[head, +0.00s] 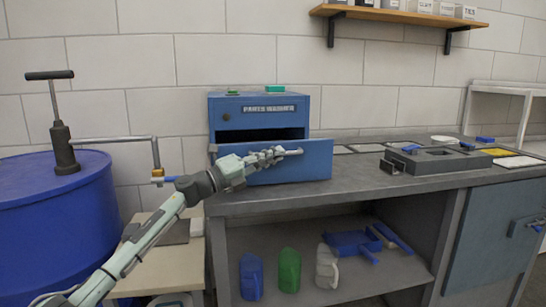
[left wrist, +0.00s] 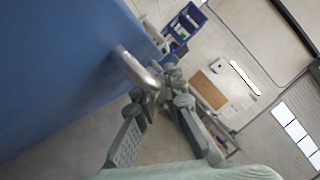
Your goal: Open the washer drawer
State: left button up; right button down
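The blue parts washer (head: 262,105) stands on the grey bench against the wall. Its drawer (head: 308,168) is pulled out toward me, with a dark opening behind and above its front. A pale bar handle (head: 291,153) runs across the drawer front; it shows as a silver bar in the left wrist view (left wrist: 133,66). My left gripper (head: 272,156) is at this handle, its fingers closed around it near one end. In the left wrist view my gripper's fingertips (left wrist: 163,82) come together at the handle beside the blue drawer front (left wrist: 60,65). My right gripper is out of view.
A blue drum (head: 55,225) with a hand pump (head: 62,140) stands at left. A grey tray (head: 437,160) sits on the bench (head: 350,188) to the right. Bottles and a blue dustpan (head: 350,242) are on the lower shelf. A wall shelf (head: 400,16) hangs above.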

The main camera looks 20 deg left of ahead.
pick_arm(q)
jog(key=o, duration=0.5)
jog(key=shift+c, duration=0.2)
jog(key=v, duration=1.2)
jog(key=shift+a, duration=0.1)
